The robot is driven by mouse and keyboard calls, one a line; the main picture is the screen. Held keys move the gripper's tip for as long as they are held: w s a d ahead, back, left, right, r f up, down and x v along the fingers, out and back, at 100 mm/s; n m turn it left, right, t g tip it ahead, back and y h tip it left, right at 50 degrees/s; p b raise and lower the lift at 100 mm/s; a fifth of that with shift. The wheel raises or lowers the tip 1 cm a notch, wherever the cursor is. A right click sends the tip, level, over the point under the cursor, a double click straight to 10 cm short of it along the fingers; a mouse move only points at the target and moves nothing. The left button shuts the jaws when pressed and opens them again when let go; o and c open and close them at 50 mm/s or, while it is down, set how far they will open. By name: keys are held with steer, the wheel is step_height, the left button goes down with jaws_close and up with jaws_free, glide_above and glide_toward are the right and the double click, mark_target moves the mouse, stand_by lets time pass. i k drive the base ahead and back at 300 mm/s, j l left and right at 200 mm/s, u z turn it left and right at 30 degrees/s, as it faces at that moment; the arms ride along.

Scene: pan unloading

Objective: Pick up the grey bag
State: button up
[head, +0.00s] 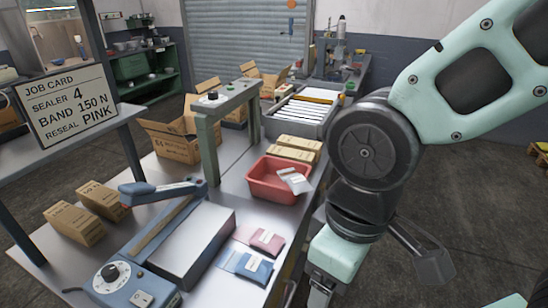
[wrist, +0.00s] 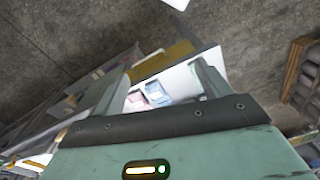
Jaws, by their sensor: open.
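The grey bag (head: 299,183) is small and pale with a white label. It lies tilted in the red bin (head: 262,192), at its right side and up against the rim. My gripper (head: 372,275) is open and empty, in the right foreground of the head view, to the right of the bin and apart from it. In the wrist view its two fingers (wrist: 163,82) stand apart with nothing gripped between them. I cannot make out the grey bag in the wrist view.
A pink bag (head: 266,240) and a blue bag (head: 247,267) lie on the bench in front of the bin. The sealer (head: 128,283) stands at left, cartons (head: 298,146) behind the bin. A metal frame (head: 208,140) rises left of it. Open floor lies at right.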

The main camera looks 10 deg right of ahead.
mark_target(296, 182)
steer(key=i+l, duration=0.2)
steer(key=l, duration=0.15)
steer(key=i+l, duration=0.15)
steer(key=l, duration=0.25)
steer(key=i+l+u, duration=0.1)
steer(key=l, duration=0.25)
steer(key=i+l, duration=0.25)
steer(key=l, duration=0.15)
steer(key=i+l, duration=0.2)
steer(key=l, duration=0.15)
